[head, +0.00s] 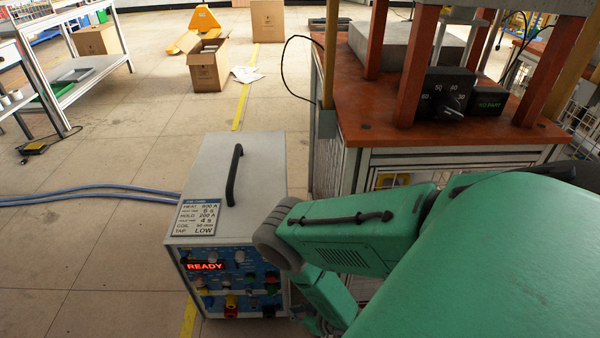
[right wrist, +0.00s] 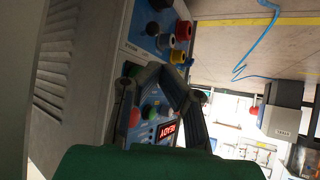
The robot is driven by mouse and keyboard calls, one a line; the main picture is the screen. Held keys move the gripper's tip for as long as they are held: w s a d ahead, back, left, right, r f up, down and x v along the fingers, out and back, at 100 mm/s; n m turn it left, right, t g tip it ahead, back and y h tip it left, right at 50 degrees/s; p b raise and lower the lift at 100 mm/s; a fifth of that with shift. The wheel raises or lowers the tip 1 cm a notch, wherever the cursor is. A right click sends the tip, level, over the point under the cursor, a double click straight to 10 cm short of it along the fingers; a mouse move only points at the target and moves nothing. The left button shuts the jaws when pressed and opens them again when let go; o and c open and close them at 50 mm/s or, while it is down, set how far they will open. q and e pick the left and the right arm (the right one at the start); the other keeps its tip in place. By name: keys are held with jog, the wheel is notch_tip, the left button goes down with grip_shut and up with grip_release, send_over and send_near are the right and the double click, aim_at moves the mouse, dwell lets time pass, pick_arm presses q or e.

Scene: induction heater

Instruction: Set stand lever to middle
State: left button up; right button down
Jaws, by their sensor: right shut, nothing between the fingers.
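A black box (head: 462,85) with a white number scale and a dark pointer-like lever (head: 452,111) stands on the red-brown stand table at the upper right in the head view. I cannot tell the lever's exact setting. My right gripper (right wrist: 163,74) is shut and empty in the right wrist view, its black fingertips close in front of the blue control panel (right wrist: 143,50). I cannot tell whether they touch it. In the head view my green right arm hides most of that gripper, low beside the heater cabinet (head: 230,165). My left gripper is not in view.
The cabinet carries a black handle (head: 235,175), a settings card (head: 198,217) and a lit READY display (head: 205,266). Blue hoses (head: 90,193) run left from it. The red-brown stand table (head: 370,120) has orange posts. Cardboard boxes (head: 207,66) stand behind on open floor.

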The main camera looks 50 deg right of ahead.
jog(key=v, duration=0.2)
jog(key=shift+s+r, duration=0.2)
jog(key=shift+r, duration=0.15)
jog(key=shift+r, duration=0.1)
